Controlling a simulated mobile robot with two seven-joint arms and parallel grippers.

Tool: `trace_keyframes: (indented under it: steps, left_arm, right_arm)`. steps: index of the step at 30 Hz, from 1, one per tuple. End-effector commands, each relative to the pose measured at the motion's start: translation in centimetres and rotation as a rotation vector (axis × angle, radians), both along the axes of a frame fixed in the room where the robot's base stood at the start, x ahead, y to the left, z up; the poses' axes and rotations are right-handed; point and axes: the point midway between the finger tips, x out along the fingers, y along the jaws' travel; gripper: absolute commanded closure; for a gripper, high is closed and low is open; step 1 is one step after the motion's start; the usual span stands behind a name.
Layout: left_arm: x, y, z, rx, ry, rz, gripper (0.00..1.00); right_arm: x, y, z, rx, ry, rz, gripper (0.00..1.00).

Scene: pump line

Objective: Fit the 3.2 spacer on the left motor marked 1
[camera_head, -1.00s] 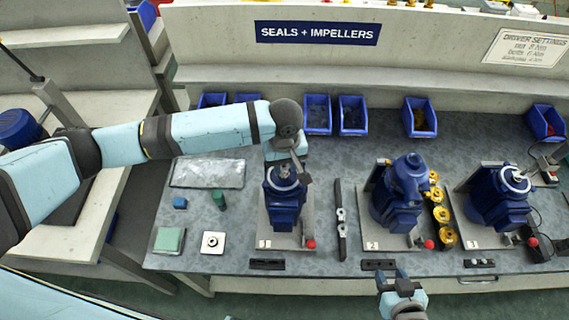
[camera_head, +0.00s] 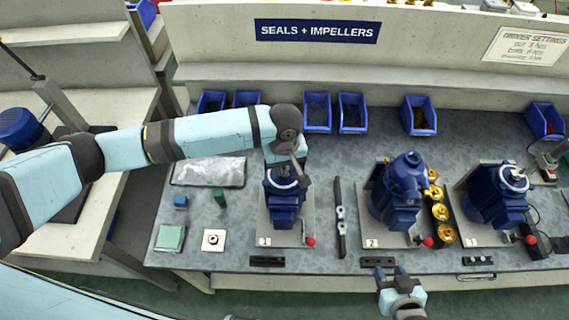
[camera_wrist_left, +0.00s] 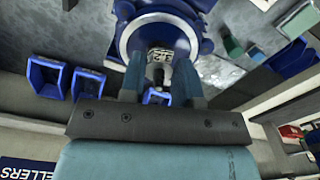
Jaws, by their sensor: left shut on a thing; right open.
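The left motor (camera_head: 284,208) is blue and stands upright on a pale plate (camera_head: 264,229) marked 1. My left gripper (camera_head: 287,171) is directly over its top. In the left wrist view the gripper (camera_wrist_left: 162,68) is shut on a small pale piece marked 3.2, the spacer (camera_wrist_left: 161,54). The spacer lies within the outline of the motor's round blue top (camera_wrist_left: 125,38). Whether it rests on the motor or hangs just above it, I cannot tell. My right gripper (camera_head: 392,273) is open and empty at the bench's front edge.
Motor 2 (camera_head: 402,195) and another blue motor (camera_head: 497,200) stand to the right. A dark bar (camera_head: 340,215) lies beside motor 1. A green block (camera_head: 220,198), a clear bag (camera_head: 208,171) and a white square plate (camera_head: 214,240) lie left. Blue bins (camera_head: 317,112) line the back.

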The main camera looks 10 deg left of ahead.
Motion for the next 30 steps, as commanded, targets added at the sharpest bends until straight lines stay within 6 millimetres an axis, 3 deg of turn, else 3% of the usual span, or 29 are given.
trace_keyframes:
  steps: [12,30]
  left_arm:
    - [0.0,0.0,0.1,0.000,0.001,0.000,0.92]
    - [0.0,0.0,0.0,0.000,0.000,0.000,0.92]
  right_arm:
    - [0.1,0.0,1.6,0.002,-0.004,-0.001,0.57]
    - [0.0,0.0,1.5,0.001,-0.002,-0.001,0.57]
